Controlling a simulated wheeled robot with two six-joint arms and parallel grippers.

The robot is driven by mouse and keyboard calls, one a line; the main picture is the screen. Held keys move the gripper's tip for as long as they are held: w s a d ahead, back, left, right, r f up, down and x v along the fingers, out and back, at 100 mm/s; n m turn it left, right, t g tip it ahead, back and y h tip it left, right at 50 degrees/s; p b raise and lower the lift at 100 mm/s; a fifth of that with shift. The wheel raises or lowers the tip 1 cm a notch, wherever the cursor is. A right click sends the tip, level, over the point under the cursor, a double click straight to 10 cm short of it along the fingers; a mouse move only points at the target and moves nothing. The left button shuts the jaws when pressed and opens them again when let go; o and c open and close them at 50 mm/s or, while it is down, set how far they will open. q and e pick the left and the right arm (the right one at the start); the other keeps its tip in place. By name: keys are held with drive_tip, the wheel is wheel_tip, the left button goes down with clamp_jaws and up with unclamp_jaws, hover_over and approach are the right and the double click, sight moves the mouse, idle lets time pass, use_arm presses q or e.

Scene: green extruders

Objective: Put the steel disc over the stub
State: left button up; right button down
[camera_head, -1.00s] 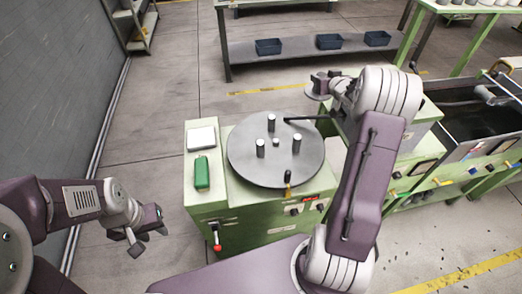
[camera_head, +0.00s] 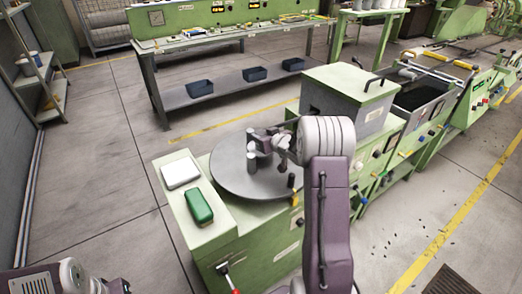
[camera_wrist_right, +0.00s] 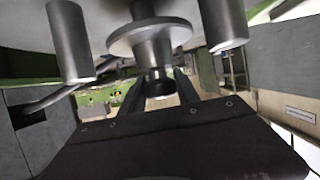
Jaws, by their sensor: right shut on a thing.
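My right gripper (camera_head: 268,146) is over the round steel turntable (camera_head: 236,183), among its upright posts. In the right wrist view the fingers (camera_wrist_right: 158,92) are shut on the neck of the steel disc (camera_wrist_right: 150,35), whose wide flange faces the table. A short cylinder (camera_wrist_right: 142,8), which looks like the stub, shows just beyond the flange. I cannot tell whether they touch. Taller posts stand on either side, one left (camera_wrist_right: 68,42) and one right (camera_wrist_right: 222,25). In the head view my arm hides the stub. Only a bit of my left arm's end (camera_head: 118,286) shows at the bottom left.
A green box (camera_head: 199,206) and a white box (camera_head: 181,173) lie on the machine top left of the turntable. A dark knob (camera_head: 292,181) stands near its right edge. A raised green housing (camera_head: 345,92) borders it behind right.

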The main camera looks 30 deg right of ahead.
drive_tip(key=shift+s+d+f, duration=0.1)
drive_tip(key=shift+f, duration=0.2)
wheel_tip(320, 180, down, 3)
drive_tip(key=shift+r+b, duration=0.1)
drive_tip(key=shift+b, duration=0.45)
drive_tip(key=shift+f, duration=0.2)
drive_tip(key=c, duration=0.9)
unclamp_jaws()
drive_tip(key=shift+f, duration=0.1)
